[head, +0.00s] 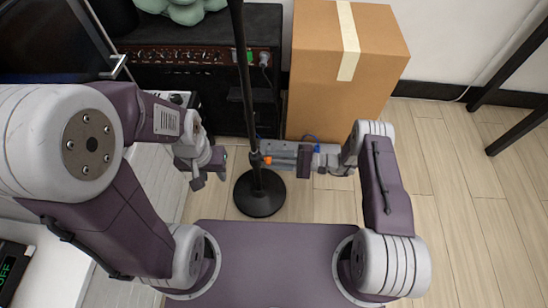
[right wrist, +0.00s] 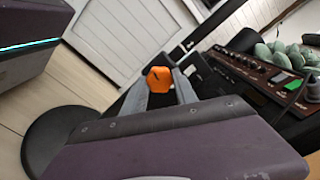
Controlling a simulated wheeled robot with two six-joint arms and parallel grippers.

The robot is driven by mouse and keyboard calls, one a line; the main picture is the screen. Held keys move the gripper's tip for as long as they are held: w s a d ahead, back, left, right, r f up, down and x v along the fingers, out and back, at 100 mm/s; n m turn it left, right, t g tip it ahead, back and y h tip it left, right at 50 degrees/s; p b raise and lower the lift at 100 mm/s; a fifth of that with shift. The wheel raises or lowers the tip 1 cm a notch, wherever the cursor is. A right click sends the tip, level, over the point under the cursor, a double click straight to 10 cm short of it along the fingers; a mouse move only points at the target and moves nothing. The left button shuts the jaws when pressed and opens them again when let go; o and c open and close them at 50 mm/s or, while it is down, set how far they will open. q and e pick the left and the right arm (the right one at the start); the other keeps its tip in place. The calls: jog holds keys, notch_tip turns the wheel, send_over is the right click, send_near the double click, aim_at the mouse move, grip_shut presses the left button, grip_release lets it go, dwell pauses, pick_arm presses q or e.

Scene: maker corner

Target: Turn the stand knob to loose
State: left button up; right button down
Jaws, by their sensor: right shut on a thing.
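The stand is a thin black pole (head: 247,95) rising from a round black base (head: 259,199) on the floor. Its small orange knob (head: 267,159) sits partway up the pole. My right gripper (head: 270,155) reaches in from the right and is shut on the knob. In the right wrist view the orange knob (right wrist: 159,80) shows between the two grey fingers, with a dark mark on its face; the stand's base (right wrist: 52,135) is at the left. I cannot tell which way the knob is set. My left gripper (head: 209,176) is open and empty, left of the pole and apart from it.
A black amplifier (head: 195,58) with a row of knobs stands behind the pole, with a green object (head: 183,10) on top. A cardboard box (head: 345,80) stands behind my right gripper. Black table legs (head: 515,130) are at the far right. The wooden floor (head: 460,220) at right is clear.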

jog(key=n+p, duration=0.3)
jog(key=n, duration=0.8)
jog(key=shift+r+p, duration=0.1)
jog(key=shift+p, duration=0.2)
jog(key=shift+n, duration=0.4)
jog(key=c, duration=1)
grip_release()
jog(key=shift+o, duration=0.2)
jog(key=d+p, duration=0.2)
jog(key=d, duration=0.7)
jog(key=shift+s, duration=0.2)
